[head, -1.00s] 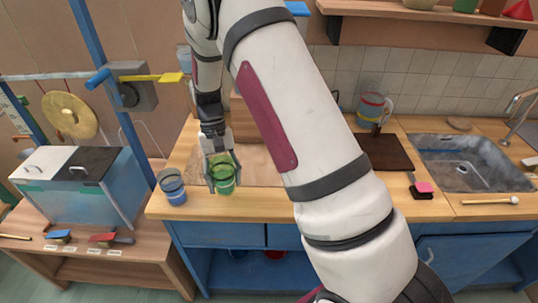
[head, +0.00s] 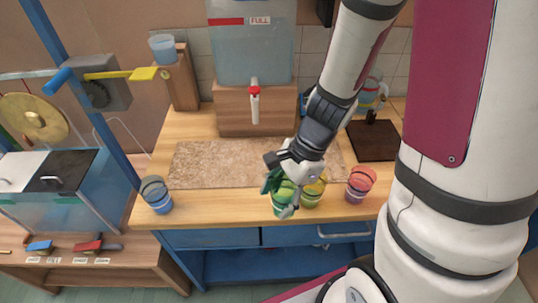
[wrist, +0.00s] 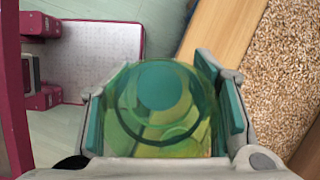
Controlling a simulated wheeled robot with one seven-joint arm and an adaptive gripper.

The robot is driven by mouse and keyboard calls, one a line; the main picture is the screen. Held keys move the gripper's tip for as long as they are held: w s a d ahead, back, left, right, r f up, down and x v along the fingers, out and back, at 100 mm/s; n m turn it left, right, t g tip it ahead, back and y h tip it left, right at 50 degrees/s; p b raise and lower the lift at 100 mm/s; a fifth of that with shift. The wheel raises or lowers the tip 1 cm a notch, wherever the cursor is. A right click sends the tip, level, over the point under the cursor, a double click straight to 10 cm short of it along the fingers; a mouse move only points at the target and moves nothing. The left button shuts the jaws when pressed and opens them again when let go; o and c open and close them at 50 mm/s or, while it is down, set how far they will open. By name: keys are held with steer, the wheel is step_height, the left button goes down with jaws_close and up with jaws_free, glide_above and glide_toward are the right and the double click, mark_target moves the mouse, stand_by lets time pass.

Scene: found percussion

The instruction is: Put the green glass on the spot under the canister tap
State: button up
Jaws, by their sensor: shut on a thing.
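My gripper (head: 283,186) is shut on the green glass (head: 282,197) at the counter's front edge. In the wrist view the green glass (wrist: 160,110) sits between both pads, with floor behind it and the counter edge to its right. The water canister (head: 252,50) stands on a wooden block at the back. Its white tap with a red top (head: 254,103) hangs over the speckled mat (head: 215,165). I see no separate marked spot under the tap. My gripper is in front of the tap and to its right.
A yellow glass (head: 314,192) is close to the right of the green one, with a red glass (head: 360,184) further right. A blue glass (head: 157,194) stands at the front left corner. A dark board (head: 374,140) lies right. The mat's left part is clear.

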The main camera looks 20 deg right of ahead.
steer(key=w+d+b, duration=0.1)
steer(key=w+d, duration=0.2)
steer(key=w, duration=0.6)
steer(key=w+d, duration=0.3)
steer(key=w, duration=0.6)
steer(key=shift+f+p, duration=0.4)
steer(key=shift+f, duration=2.7)
steer(key=shift+w+f, duration=0.3)
steer(key=shift+f, duration=0.15)
steer(key=o, duration=1.4)
steer(key=shift+f, duration=0.1)
